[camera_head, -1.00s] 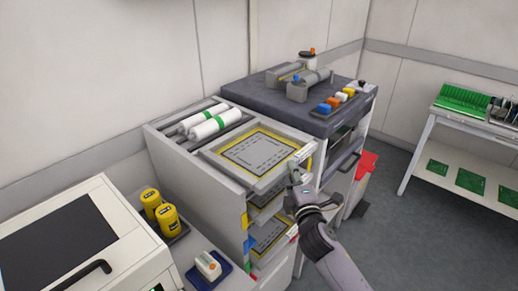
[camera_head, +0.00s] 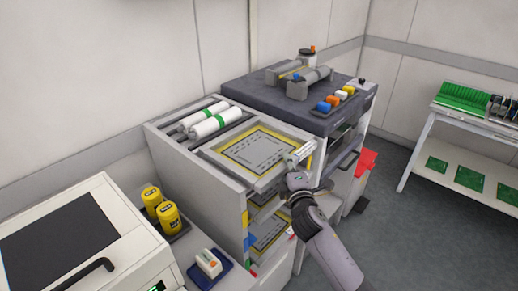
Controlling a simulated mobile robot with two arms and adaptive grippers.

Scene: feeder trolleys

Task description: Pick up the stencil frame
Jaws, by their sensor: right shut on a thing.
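The stencil frame (camera_head: 235,165) is a light grey rectangular frame with a yellow border around a grey patterned sheet. It lies at the top of the white rack (camera_head: 190,167), in its right part. My right gripper (camera_head: 293,162) is shut on the stencil frame at its right front edge. The fingers and wrist cover part of that edge. Another yellow-bordered frame (camera_head: 268,236) shows on a lower level of the rack. My left gripper is not in view.
White rolls with green bands (camera_head: 212,124) lie on the rack's top left. A dark-topped cabinet (camera_head: 262,93) with tools stands behind right. Yellow jars (camera_head: 168,217) and a white machine (camera_head: 115,240) are at the lower left. A red bin (camera_head: 366,163) stands right of the cabinet.

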